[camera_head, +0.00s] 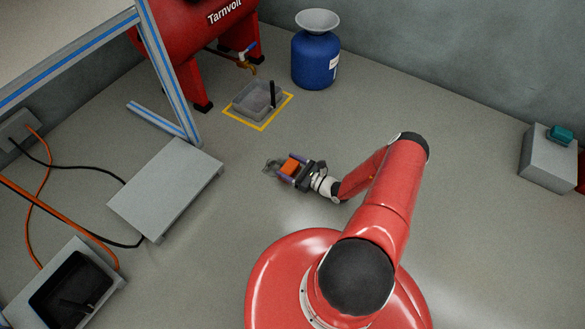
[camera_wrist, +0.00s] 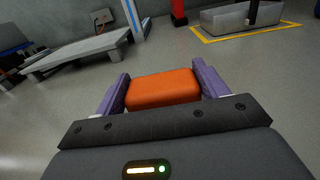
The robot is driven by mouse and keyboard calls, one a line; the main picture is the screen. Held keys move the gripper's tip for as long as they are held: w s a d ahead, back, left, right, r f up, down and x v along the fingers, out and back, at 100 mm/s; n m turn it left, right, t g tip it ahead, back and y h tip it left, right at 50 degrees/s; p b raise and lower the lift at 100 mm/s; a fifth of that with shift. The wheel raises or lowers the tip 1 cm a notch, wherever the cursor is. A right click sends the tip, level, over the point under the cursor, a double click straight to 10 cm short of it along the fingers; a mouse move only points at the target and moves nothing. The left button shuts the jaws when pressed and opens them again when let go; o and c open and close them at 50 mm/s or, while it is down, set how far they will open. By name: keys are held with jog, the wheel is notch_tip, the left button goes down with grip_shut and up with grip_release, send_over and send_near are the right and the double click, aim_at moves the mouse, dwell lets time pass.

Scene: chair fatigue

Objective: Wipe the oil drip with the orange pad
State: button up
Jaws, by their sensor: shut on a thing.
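The orange pad (camera_head: 291,166) is held between the purple fingers of my gripper (camera_head: 285,168), which is shut on it low over the floor. The pad (camera_wrist: 163,89) also fills the gap between the fingers in the wrist view. A small dark, glossy patch, which looks like the oil drip (camera_head: 270,165), lies on the floor just beyond the fingertips in the head view. Its far extent under the pad is hidden. I cannot tell whether the pad touches the floor or the patch. The patch is not clear in the wrist view.
A grey tray (camera_head: 251,100) with a dark upright item stands inside a yellow floor outline. Behind are a red tank (camera_head: 196,38) with a tap and a blue drum (camera_head: 315,60). A low grey platform (camera_head: 166,187) and cables lie left.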

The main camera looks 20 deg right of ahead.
jog(key=shift+f+b+x, duration=0.2)
jog(key=shift+b+x, duration=0.6)
jog(key=shift+x, duration=2.1)
jog(key=shift+r+b+x, duration=0.1)
jog(key=shift+b+x, duration=0.05)
jog(key=shift+x, duration=1.05)
jog(key=shift+r+b+x, duration=0.15)
jog(key=shift+x, duration=2.5)
jog(key=shift+p+v, duration=0.95)
jog(key=shift+v, duration=1.9)
jog(key=shift+p+v, duration=0.4)
jog(key=shift+v, duration=4.35)
jog(key=shift+f+b+x, duration=0.2)
jog(key=shift+b+x, duration=0.25)
jog(key=shift+x, duration=1.45)
jog(key=shift+b+x, duration=0.5)
jog(key=shift+x, duration=2.3)
